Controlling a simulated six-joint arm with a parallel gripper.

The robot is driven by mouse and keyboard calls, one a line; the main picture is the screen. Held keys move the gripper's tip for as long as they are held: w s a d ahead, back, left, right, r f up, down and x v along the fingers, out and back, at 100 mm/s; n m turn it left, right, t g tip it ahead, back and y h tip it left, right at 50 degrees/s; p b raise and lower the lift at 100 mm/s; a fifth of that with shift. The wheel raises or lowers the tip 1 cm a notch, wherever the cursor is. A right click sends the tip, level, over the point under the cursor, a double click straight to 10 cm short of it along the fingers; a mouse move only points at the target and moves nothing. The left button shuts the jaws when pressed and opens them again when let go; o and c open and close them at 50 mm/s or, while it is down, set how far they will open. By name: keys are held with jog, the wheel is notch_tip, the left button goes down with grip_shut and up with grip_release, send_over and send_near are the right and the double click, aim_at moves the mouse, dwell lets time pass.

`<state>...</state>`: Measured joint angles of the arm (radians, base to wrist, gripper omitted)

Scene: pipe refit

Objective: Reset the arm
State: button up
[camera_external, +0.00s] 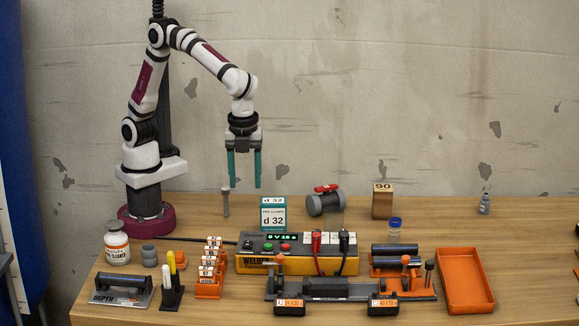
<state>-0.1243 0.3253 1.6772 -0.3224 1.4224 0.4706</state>
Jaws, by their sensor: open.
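My gripper (244,184) hangs from the wrist with its two teal fingers pointing straight down. The fingers are apart with nothing between them. The fingertips are above the back part of the workbench (530,255), left of the middle. The arm is raised and bent over from its base at the left.
A yellow and grey welding unit (246,265) and a dark clamp fixture (335,288) fill the front middle. An orange rack (208,285), white bottle (117,243) and depth tool (121,291) stand left. A grey pipe fitting (325,205) and wooden block (382,201) stand behind. An orange tray (465,252) looks empty.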

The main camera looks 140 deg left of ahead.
dwell(0.3)
jog(key=s+d+n+y, duration=0.1)
jog(key=s+d+n, duration=0.2)
jog(key=s, duration=2.1)
jog(key=shift+s+f+t, duration=0.15)
jog(key=shift+s+t, duration=0.05)
jog(key=shift+t, duration=0.1)
dwell(0.7)
